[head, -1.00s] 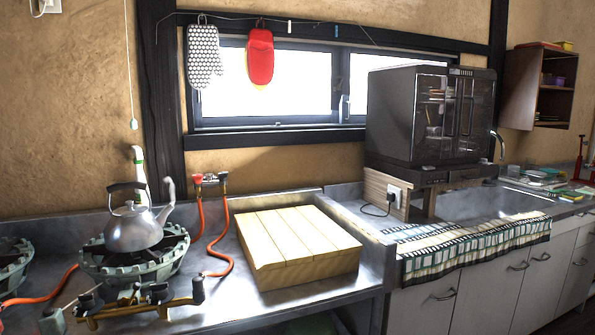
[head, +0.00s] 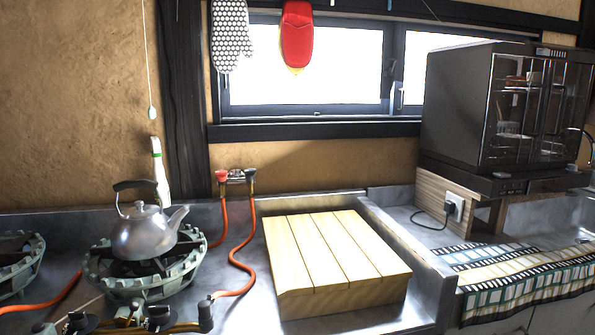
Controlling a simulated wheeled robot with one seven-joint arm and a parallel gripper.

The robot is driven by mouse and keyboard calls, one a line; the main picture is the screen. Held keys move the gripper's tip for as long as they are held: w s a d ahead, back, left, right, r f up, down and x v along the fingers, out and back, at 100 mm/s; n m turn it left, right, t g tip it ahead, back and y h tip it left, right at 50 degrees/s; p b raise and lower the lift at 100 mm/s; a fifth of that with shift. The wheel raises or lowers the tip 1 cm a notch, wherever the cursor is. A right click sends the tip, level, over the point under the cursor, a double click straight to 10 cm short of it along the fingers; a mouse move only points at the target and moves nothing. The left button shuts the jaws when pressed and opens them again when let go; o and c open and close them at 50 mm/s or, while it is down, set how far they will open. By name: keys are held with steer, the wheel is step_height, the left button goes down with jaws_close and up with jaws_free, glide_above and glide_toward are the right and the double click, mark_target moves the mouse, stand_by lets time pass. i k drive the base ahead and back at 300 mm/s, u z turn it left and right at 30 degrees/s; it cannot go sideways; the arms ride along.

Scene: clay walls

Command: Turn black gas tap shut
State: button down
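A gas tap fitting (head: 236,176) is on the low wall behind the counter in the head view, between the kettle and the wooden box. It has a red knob (head: 222,175) on its left and a dark, black-looking knob (head: 250,175) on its right. An orange hose runs down from each side. The angle of the dark knob is too small to tell. My gripper is not in view.
A metal kettle (head: 144,236) stands on a green gas burner (head: 143,284), left of the tap. A slatted wooden box (head: 330,262) sits right of the hoses. Orange hoses (head: 240,262) lie on the counter. A dark dish cabinet (head: 470,110) stands far right.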

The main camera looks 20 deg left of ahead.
mark_target(250, 173)
steer(key=u, duration=0.5)
steer(key=i, duration=0.5)
steer(key=u, duration=0.6)
